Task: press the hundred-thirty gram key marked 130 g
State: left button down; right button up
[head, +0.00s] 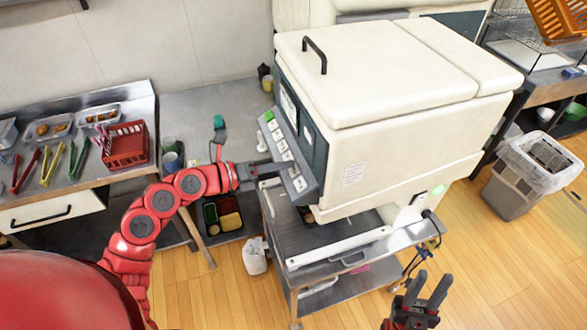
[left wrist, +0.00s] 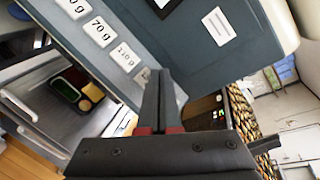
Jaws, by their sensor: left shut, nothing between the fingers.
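The dispenser's slanted key panel (head: 290,150) carries a column of white keys on the machine's left side. In the left wrist view a key marked 70 g (left wrist: 100,30) and a key whose label begins with 1 and ends in 0 g (left wrist: 125,57) show; its middle digit is hard to read. Another key (left wrist: 142,76) lies beyond it, partly hidden by my fingers, its label unreadable. My left gripper (head: 264,172) is shut and empty, its tips (left wrist: 160,74) at the panel's lower keys; I cannot tell whether they touch. My right gripper (head: 433,277) is open and empty, away from the panel.
The large cream machine (head: 400,80) stands on a metal cart (head: 290,228). A side table at left holds tongs (head: 50,165), trays and a red basket (head: 128,146). A bin (head: 525,175) stands at right. The wooden floor in front is mostly clear.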

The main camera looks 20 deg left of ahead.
pick_arm(q)
jog(key=shift+w+d+f+b, duration=0.1)
jog(key=shift+d+f+b, duration=0.1)
jog(key=shift+f+b, duration=0.25)
jog(key=shift+w+d+f+b, duration=0.1)
jog(key=shift+d+f+b, duration=0.05)
jog(key=shift+f+b, duration=0.2)
dwell(0.7)
jog(key=shift+r, duration=0.2)
jog(key=shift+s+a+r+p, duration=0.2)
jog(key=shift+a+r+p, duration=0.15)
jog(key=shift+r, duration=0.25)
jog(key=r, duration=0.1)
jog(key=s+a+r+p, duration=0.1)
jog(key=r, duration=0.1)
jog(key=a+r+p, duration=0.1)
jog(key=shift+s+r, duration=0.2)
dwell(0.3)
